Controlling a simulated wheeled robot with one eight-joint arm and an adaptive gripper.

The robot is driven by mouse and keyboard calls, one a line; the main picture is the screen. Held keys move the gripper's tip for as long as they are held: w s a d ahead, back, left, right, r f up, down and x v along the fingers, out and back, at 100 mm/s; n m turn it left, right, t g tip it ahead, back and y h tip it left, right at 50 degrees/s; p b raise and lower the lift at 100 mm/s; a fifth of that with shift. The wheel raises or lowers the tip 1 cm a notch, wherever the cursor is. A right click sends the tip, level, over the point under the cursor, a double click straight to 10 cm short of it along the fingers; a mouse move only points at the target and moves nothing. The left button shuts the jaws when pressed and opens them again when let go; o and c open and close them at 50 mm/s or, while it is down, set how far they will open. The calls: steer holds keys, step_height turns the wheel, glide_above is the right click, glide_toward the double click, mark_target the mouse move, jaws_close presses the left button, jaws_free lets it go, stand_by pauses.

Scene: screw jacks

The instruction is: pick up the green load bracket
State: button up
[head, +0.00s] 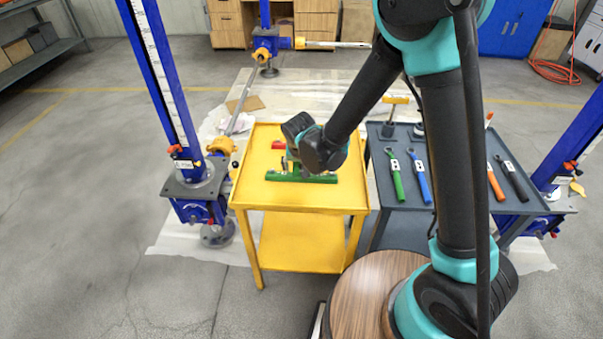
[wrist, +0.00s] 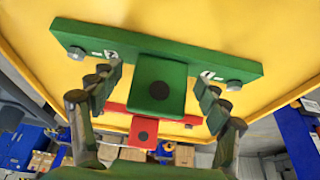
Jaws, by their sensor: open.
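The green load bracket (head: 322,179) lies on the yellow cart (head: 268,195), its long bar running left to right. In the wrist view the bracket (wrist: 158,88) has a long bar with bolts near its ends and a central block with a dark round spot. My gripper (wrist: 157,84) is open, with one finger on each side of the central block and visible gaps between. I cannot tell how much height is left between fingers and bracket. In the head view my wrist hangs above the bracket and hides part of it.
A red bracket (wrist: 143,131) lies on the same cart just behind the green one. A dark cart (head: 407,208) stands to the right with several coloured wrenches. Blue jack posts (head: 163,85) stand around. The yellow top left of the bracket is bare.

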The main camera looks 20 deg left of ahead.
steer(key=shift+c, duration=0.3)
steer(key=c, duration=1.4)
steer(key=shift+c, duration=0.2)
steer(key=shift+r, duration=0.15)
